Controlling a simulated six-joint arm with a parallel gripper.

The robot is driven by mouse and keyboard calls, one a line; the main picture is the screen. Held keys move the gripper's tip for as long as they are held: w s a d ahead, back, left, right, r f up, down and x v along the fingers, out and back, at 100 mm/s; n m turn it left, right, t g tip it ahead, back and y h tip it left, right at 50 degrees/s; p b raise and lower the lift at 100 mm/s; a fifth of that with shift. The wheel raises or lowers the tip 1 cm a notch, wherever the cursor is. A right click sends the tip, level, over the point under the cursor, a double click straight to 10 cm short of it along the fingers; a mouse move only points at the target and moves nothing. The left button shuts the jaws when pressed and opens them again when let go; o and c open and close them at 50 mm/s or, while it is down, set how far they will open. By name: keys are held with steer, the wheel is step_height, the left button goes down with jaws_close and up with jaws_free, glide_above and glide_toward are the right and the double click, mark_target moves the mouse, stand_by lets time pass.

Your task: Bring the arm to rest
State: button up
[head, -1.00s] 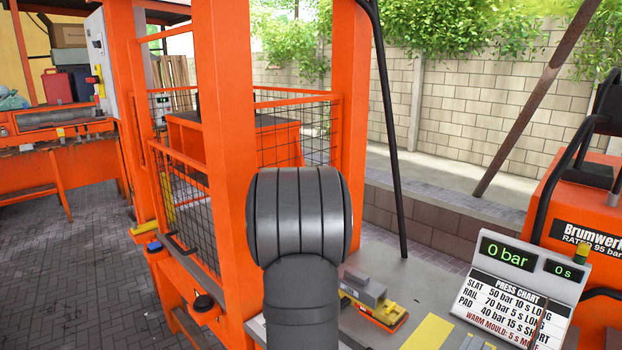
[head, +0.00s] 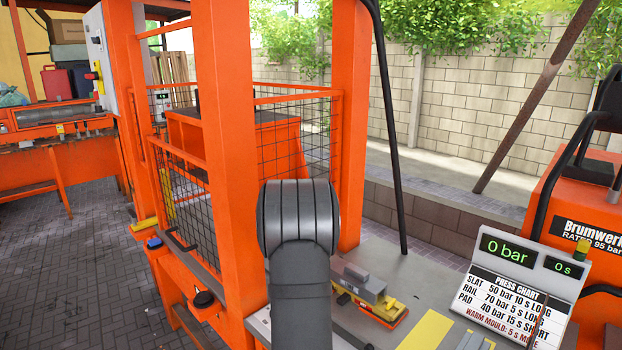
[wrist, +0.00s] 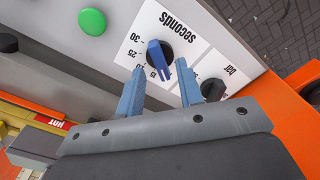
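In the wrist view my gripper (wrist: 160,80) is open, its two blue-grey fingers apart with nothing held between them. Past the fingertips is a panel (wrist: 62,62) with a blue pointer knob (wrist: 160,54) on a white dial marked "seconds". I cannot tell the gap between fingertips and knob. A dark knob (wrist: 212,89) on a dial marked "bar" is partly beside the right finger. In the head view my grey arm link stands upright in front of the orange frame (head: 228,150); the gripper is hidden there.
A green button (wrist: 92,22) and a dark button (wrist: 8,43) sit on the panel. In the head view a display (head: 508,250) reads 0 bar and 0 s above a press chart. A yellow-grey tool (head: 368,295) lies on the grey bench (head: 400,270). A mesh guard (head: 295,135) stands behind my arm.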

step_height(320, 180, up, 16)
step_height(320, 180, down, 18)
steer(key=m, duration=0.9)
steer(key=shift+s+f, duration=0.1)
steer(key=shift+f, duration=0.1)
steer(key=shift+r, duration=0.1)
steer(key=shift+r+n, duration=0.3)
steer(key=shift+r, duration=0.05)
step_height(320, 180, up, 17)
steer(key=n, duration=0.8)
step_height(320, 180, down, 18)
steer(key=shift+r, duration=0.2)
